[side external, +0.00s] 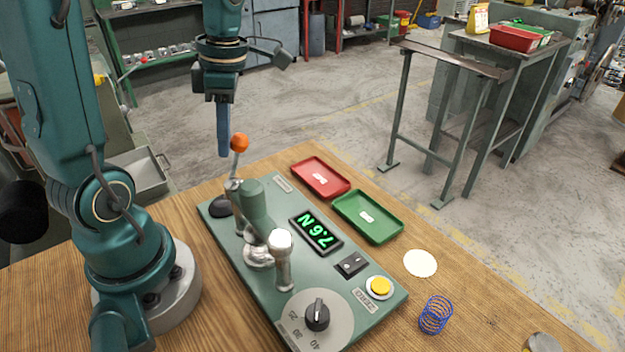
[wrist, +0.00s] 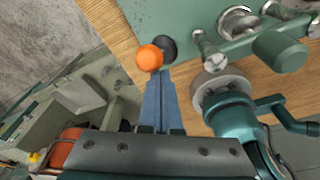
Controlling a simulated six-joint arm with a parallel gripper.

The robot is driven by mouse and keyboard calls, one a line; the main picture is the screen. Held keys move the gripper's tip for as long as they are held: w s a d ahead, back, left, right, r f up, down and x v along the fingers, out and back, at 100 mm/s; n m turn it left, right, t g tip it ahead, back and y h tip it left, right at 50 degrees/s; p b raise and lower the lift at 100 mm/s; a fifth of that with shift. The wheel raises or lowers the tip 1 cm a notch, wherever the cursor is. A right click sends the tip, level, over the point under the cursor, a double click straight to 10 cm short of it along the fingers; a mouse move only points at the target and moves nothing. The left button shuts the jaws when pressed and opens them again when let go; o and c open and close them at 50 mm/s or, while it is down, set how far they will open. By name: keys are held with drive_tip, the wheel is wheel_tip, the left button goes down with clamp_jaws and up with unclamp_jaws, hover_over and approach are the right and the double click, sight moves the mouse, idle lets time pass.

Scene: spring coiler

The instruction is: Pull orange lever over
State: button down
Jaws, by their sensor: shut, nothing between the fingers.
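The orange lever knob (side external: 240,142) tops a short metal stem that stands at the far left end of the green coiler machine (side external: 325,273). In the wrist view the orange knob (wrist: 149,58) is just beyond my fingertips. My gripper (side external: 223,153) points down, its blue fingers closed together and empty. Its tips are beside the knob, on its left in the side view. The fingers (wrist: 157,76) look very near the knob; I cannot tell whether they touch it.
The machine carries a display reading 7.6 N (side external: 315,232), a dial (side external: 317,315) and a yellow button (side external: 380,286). A red tray (side external: 320,178) and a green tray (side external: 367,217) lie behind it. A blue spring (side external: 435,315) stands on the wooden table at the front right.

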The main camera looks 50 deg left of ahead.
drive_tip(key=shift+w+f, duration=0.25)
drive_tip(key=shift+w, duration=0.3)
drive_tip(key=shift+s, duration=0.2)
drive_tip(key=shift+s+r, duration=0.1)
drive_tip(key=shift+s, duration=0.4)
wheel_tip(320, 180, up, 8)
drive_tip(key=shift+f, duration=0.25)
idle(1.8)
